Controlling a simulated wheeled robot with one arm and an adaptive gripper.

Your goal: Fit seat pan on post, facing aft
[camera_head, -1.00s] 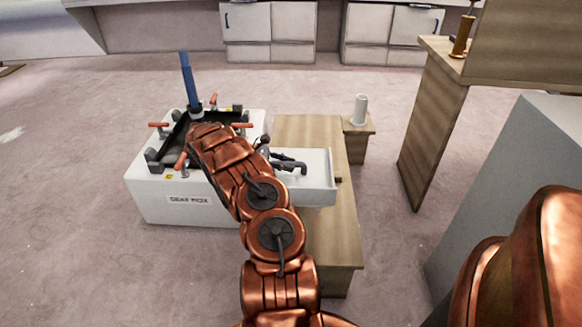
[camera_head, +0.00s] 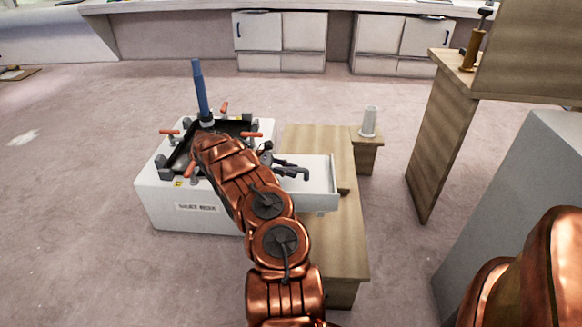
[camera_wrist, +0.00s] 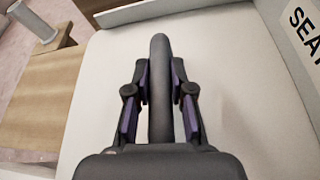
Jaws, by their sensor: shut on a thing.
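A white, shallow, tray-like piece (camera_head: 321,172), which looks like the seat pan, is beside the white box and over the wooden bench. I cannot tell whether it touches the bench. The wrist view shows its pale surface (camera_wrist: 232,110), raised edges and a partly seen "SEAT" label (camera_wrist: 305,28). A dark bar (camera_wrist: 159,60) rises from the middle of this surface. My gripper (camera_wrist: 160,95) is shut on the bar; it also shows in the head view (camera_head: 296,170). A short grey post (camera_head: 369,121) stands upright on a small wooden block, right and beyond; the wrist view also shows it (camera_wrist: 30,18).
The white box (camera_head: 180,213), at left, carries a black frame (camera_head: 175,160) with several red-handled clamps and an upright blue rod (camera_head: 201,90). The wooden bench (camera_head: 335,240) lies under the tray-like piece. A tall wooden panel (camera_head: 430,145) stands right. Floor at far left is open.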

